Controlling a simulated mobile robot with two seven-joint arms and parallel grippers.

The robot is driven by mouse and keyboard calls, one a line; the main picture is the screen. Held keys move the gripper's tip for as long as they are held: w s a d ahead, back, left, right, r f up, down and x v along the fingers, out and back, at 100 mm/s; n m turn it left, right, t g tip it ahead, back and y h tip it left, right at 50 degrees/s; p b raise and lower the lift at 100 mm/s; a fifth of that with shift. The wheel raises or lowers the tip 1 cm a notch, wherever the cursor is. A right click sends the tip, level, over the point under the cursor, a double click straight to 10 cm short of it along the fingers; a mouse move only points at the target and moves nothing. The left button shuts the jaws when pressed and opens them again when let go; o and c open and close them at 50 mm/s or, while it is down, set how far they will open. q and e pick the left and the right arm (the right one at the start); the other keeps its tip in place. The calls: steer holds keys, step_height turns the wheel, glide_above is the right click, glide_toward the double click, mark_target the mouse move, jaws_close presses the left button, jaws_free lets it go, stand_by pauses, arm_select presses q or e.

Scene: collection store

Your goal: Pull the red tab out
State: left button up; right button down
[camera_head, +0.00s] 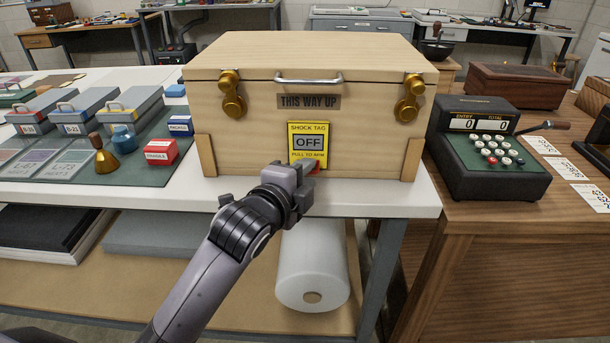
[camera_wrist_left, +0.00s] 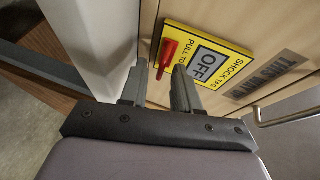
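A wooden crate (camera_head: 312,75) with brass latches stands on the white table. On its front is a yellow shock tag (camera_head: 293,142), whose grey window reads OFF. The red tab (camera_head: 315,168) sticks out at the tag's lower edge, partly hidden by my left gripper (camera_head: 302,174). In the left wrist view the red tab (camera_wrist_left: 167,52) stands out from the yellow tag (camera_wrist_left: 236,63). My left gripper (camera_wrist_left: 158,76) is open, with its two fingertips apart just before the tab. The tab lies between their lines, nearer the right finger. My right gripper is not in view.
A cash register (camera_head: 489,146) stands on the brown desk at the right.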

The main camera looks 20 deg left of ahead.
arm_select(q)
steer(key=shift+w, duration=0.2)
jaws_close()
steer(key=shift+f, duration=0.15)
stand_by(1.2)
